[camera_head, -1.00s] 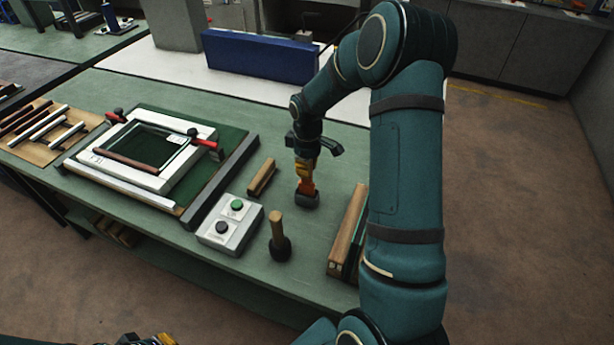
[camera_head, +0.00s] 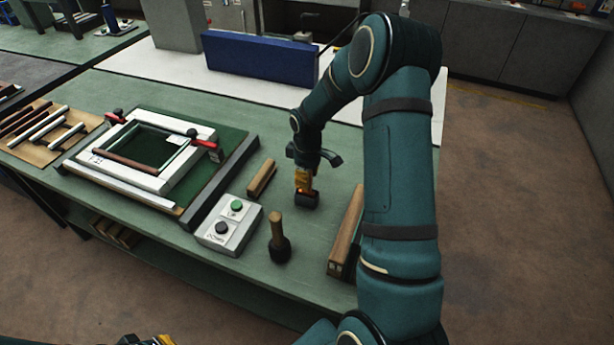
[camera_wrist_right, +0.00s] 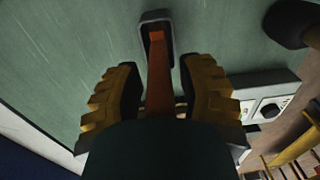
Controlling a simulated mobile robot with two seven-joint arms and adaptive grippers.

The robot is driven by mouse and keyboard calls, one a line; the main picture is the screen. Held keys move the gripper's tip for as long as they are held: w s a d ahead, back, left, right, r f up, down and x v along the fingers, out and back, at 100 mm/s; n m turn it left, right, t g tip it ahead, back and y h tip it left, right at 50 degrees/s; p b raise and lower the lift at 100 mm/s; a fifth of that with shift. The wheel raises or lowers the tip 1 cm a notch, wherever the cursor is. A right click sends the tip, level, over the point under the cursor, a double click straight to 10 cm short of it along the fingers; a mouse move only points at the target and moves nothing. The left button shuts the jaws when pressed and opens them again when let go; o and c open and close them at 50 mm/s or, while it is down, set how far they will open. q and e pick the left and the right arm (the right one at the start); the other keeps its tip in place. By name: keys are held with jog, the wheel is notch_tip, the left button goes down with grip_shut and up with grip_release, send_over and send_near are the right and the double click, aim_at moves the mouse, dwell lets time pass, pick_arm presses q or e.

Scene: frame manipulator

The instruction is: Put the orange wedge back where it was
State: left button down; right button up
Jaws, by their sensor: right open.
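The orange wedge (camera_wrist_right: 160,75) stands in a small dark grey holder (camera_head: 307,200) on the green bench. The holder's rim also shows in the right wrist view (camera_wrist_right: 145,32), around the wedge's far end. My right gripper (camera_head: 303,185) is low over the holder. In the right wrist view its yellow ribbed fingers are open on both sides of the wedge, with a gap on each side. In the head view the fingers hide most of the wedge. My left gripper (camera_head: 150,340) shows only in part at the bottom edge; its jaws cannot be read.
A wooden block (camera_head: 262,178) lies left of the holder. A mallet (camera_head: 278,238) and a button box (camera_head: 228,227) are in front. A long wooden piece (camera_head: 346,230) lies to the right, beside my arm. A white frame (camera_head: 150,183) in a fixture fills the left.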

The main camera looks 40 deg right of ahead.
notch_tip(320, 180, up, 12)
jog(key=shift+d+r+p, duration=0.1)
jog(key=shift+r+p, duration=0.05)
jog(key=shift+p, duration=0.3)
dwell(0.6)
